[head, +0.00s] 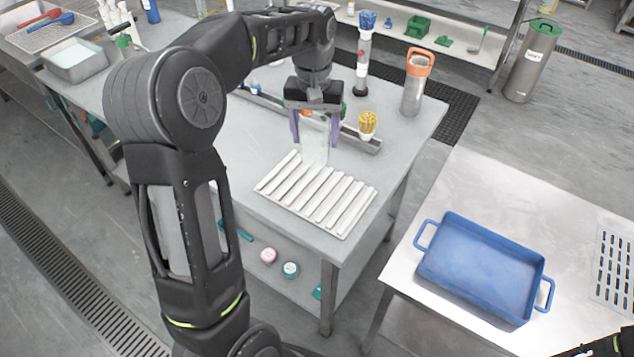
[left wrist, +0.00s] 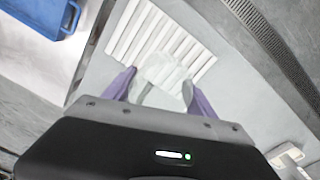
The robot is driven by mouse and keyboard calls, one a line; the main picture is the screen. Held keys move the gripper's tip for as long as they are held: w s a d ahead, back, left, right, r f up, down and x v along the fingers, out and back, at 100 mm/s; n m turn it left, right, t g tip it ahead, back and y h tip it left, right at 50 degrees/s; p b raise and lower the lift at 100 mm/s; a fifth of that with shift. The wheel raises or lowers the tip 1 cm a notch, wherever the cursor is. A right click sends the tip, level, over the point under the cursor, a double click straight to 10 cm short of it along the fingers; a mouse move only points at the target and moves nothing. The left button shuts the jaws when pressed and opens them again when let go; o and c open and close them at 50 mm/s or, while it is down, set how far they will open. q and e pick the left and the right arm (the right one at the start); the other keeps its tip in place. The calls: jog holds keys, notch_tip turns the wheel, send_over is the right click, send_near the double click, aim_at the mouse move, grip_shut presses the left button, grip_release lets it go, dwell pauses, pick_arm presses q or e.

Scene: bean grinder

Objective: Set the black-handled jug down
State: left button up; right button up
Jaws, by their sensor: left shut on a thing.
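My left gripper (head: 315,130) is over the grey table, with its purple fingers pointing down. It is shut on a pale, see-through jug (head: 314,150), which hangs roughly upright between the fingers. The jug is at the far edge of the white ribbed mat (head: 345,222); I cannot tell whether its base touches anything. In the left wrist view the jug (left wrist: 163,72) shows between the fingers, overlapping the mat (left wrist: 150,35). Its black handle cannot be made out.
Behind the gripper lie a grey rail (head: 360,143) and a yellow-topped brush (head: 367,124). An orange-topped steel flask (head: 414,85) and a blue-topped brush (head: 364,45) stand beyond. A blue tray (head: 484,268) is on the separate right table (head: 455,190).

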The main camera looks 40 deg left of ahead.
pick_arm(q)
jog(key=shift+f+p, duration=0.4)
jog(key=shift+f, duration=2.75)
jog(key=shift+f+p, duration=0.3)
jog(key=shift+f, duration=1.55)
jog(key=shift+f, duration=0.1)
jog(key=o, duration=1.4)
notch_tip(320, 180, up, 12)
jog(key=shift+a+r+b, duration=0.1)
jog(key=shift+r+b, duration=0.05)
jog(key=shift+b, duration=0.4)
jog(key=shift+c, duration=0.4)
